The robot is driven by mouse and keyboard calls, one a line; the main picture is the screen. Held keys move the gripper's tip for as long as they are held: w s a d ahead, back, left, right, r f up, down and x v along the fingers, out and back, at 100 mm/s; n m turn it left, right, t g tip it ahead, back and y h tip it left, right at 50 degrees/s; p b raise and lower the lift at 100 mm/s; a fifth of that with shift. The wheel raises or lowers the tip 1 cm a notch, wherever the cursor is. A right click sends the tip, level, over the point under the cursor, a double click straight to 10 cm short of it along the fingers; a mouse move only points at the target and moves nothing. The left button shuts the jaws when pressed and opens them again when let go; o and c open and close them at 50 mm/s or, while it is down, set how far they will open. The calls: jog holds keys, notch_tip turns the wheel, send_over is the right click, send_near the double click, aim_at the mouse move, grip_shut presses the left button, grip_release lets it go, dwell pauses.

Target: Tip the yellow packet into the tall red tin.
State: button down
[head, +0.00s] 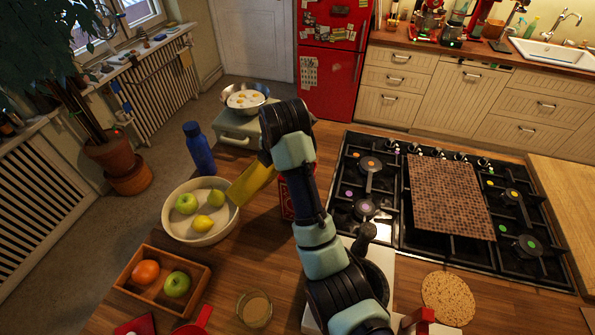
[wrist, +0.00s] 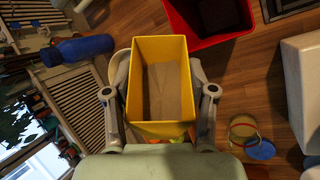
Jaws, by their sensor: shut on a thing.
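The yellow packet (head: 251,183) is tilted in the head view, in the air between the fruit bowl and the tall red tin (head: 286,198). The wrist view shows the packet (wrist: 160,130) from its open end, with pale brown contents or inner base inside. My gripper (wrist: 158,92) is shut on the packet, one finger on each side. In the wrist view the red tin (wrist: 225,38) is open, dark inside, beyond the packet and apart from it in the picture. In the head view my arm hides much of the tin.
A cream bowl (head: 172,222) of fruit stands left of the packet, with a blue bottle (head: 198,148) behind. A wooden crate (head: 140,262) and a glass (head: 254,308) are nearer. A gas hob (head: 350,195) lies to the right. Bare counter shows between the bowl and glass.

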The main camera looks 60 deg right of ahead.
jog(key=shift+s+d+r+m+t+y+b, duration=0.25)
jog(key=shift+t+y+b, duration=0.1)
jog(key=shift+y+b, duration=0.2)
jog(key=shift+s+d+r+m+t+y+b, duration=0.15)
jog(key=shift+d+r+t+y+b, duration=0.2)
jog(key=shift+y, duration=0.3)
dwell(0.7)
jog(key=shift+s+d+t+y+b, duration=0.35)
jog(key=shift+s+d+t+y, duration=0.2)
jog(key=shift+d, duration=0.3)
jog(key=shift+s+d+r+m+t+y+p, duration=0.1)
jog(key=shift+s+d+m+t+y+p, duration=0.1)
jog(key=shift+d+m+t+y+p, duration=0.45)
jog(key=shift+s+d+r+m+t+y+p, duration=0.1)
jog(key=shift+s+t+y+p, duration=0.15)
jog(key=shift+y+p, duration=0.65)
dwell(3.7)
